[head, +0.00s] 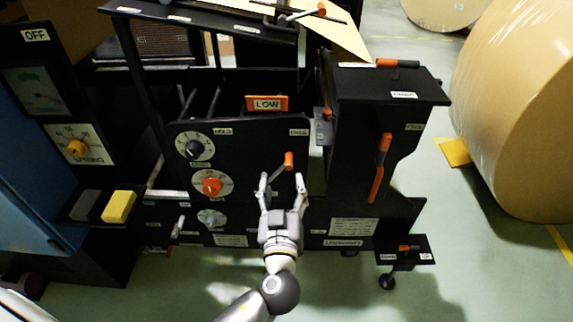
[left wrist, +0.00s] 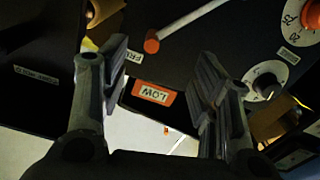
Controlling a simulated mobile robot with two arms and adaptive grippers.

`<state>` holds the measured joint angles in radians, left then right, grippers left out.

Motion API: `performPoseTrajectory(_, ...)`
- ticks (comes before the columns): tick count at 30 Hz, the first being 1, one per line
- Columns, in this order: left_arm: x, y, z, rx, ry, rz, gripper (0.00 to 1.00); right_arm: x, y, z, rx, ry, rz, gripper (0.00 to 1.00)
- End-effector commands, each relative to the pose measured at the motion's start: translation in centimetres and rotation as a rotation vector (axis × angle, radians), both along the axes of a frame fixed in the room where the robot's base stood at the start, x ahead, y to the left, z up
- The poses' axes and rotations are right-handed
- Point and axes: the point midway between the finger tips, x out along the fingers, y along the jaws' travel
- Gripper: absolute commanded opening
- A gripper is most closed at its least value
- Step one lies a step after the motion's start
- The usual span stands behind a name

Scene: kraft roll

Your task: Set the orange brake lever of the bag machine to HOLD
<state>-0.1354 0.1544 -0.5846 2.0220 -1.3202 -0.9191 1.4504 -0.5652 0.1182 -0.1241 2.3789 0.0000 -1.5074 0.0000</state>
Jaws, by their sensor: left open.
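The brake lever, a grey rod with an orange tip (head: 289,160), sticks out of the black front panel of the bag machine (head: 250,150). Its rod slants down to the left from the tip, and a label that seems to read FREE (head: 299,132) is above it. My left gripper (head: 282,180) is open and empty in front of the panel, its fingertips just below the orange tip. In the left wrist view the orange tip (left wrist: 151,46) shows between the spread fingers, with the pale rod running to the upper right. Contact is not visible.
Dials, one with an orange knob (head: 211,186), sit left of the lever. An orange LOW sign (head: 267,104) is above. Another orange handle (head: 382,155) is on the right-hand box. A large kraft roll (head: 525,110) stands at the right, with open floor in front.

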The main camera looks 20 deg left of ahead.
Motion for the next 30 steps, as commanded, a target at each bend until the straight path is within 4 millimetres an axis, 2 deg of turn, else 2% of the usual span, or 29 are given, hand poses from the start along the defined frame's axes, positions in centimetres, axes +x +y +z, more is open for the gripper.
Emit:
performPoseTrajectory(6,4.1,1.2,0.2,0.004,-0.001,0.0,0.57,0.4,0.1,-1.2,0.0,0.006,0.001,0.4)
performPoseTrajectory(12,6.8,1.9,0.0,0.005,0.001,-0.001,0.57,0.4,0.1,-1.9,0.0,0.011,0.001,0.4)
performPoseTrajectory(18,7.9,2.3,-0.1,0.001,0.003,-0.002,0.57,0.6,0.1,-2.1,0.0,0.008,0.001,0.4)
performPoseTrajectory(26,8.0,2.3,-0.1,0.001,0.003,-0.002,0.57,0.6,0.1,-2.1,0.0,0.007,0.001,0.4)
performPoseTrajectory(30,8.0,2.3,-0.1,0.002,0.004,-0.001,0.4,0.6,0.1,-2.1,0.0,0.007,0.001,0.4)
